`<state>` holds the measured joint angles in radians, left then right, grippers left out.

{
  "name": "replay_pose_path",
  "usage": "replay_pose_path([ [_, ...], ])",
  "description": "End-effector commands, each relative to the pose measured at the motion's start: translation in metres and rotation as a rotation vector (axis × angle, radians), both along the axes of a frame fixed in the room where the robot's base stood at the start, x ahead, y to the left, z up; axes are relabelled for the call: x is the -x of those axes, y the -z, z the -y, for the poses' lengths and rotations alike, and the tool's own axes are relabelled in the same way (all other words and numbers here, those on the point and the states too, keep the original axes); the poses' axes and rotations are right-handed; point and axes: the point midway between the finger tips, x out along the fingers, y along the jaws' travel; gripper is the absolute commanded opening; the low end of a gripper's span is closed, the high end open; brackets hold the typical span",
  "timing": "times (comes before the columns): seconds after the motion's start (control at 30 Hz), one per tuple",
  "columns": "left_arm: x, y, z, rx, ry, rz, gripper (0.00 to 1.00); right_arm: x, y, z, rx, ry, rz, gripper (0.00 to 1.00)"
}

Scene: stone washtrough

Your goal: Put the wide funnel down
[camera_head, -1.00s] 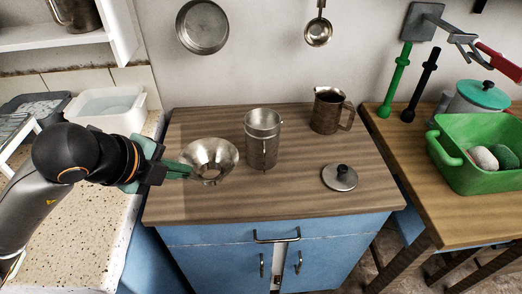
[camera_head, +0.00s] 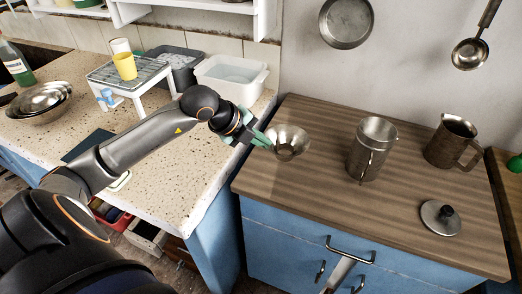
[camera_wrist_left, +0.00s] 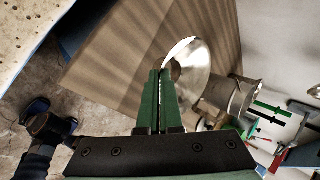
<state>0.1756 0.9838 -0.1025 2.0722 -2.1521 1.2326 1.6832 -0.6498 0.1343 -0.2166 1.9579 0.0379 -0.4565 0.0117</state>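The wide funnel (camera_head: 288,143) is a shiny metal cone with its wide mouth up, over the left part of the brown wooden worktop (camera_head: 300,215). My left gripper (camera_head: 264,139) reaches it from the left, green fingers at its near-left rim. In the left wrist view the fingers (camera_wrist_left: 160,88) are pressed close together, with the funnel (camera_wrist_left: 192,68) at their tips. The gripper is shut on the rim. I cannot tell whether the funnel's spout touches the worktop. My right gripper is not in view.
A tall metal pot (camera_head: 368,155) stands right of the funnel; a metal jug (camera_head: 450,142) and a knobbed lid (camera_head: 440,218) are farther right. A speckled counter (camera_head: 160,165) with a white basin (camera_head: 230,80) lies left.

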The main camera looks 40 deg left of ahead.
Motion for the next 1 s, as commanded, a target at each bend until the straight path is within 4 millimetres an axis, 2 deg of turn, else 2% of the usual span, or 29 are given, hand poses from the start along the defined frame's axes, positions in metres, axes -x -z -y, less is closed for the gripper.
replay_pose_path([
  [0.17, -0.006, 0.012, -0.007, 0.002, -0.001, -0.001, 0.0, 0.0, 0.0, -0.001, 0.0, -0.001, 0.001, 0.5],
  [0.4, -0.007, 0.043, -0.01, 0.003, 0.0, -0.001, 0.0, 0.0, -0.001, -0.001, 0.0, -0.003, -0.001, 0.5],
  [0.8, -0.008, 0.049, -0.01, 0.001, 0.001, 0.002, 0.0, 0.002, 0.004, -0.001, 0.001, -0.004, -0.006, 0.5],
  [1.0, -0.007, 0.048, -0.01, 0.001, 0.001, 0.001, 0.22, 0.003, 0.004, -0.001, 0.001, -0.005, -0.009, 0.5],
])
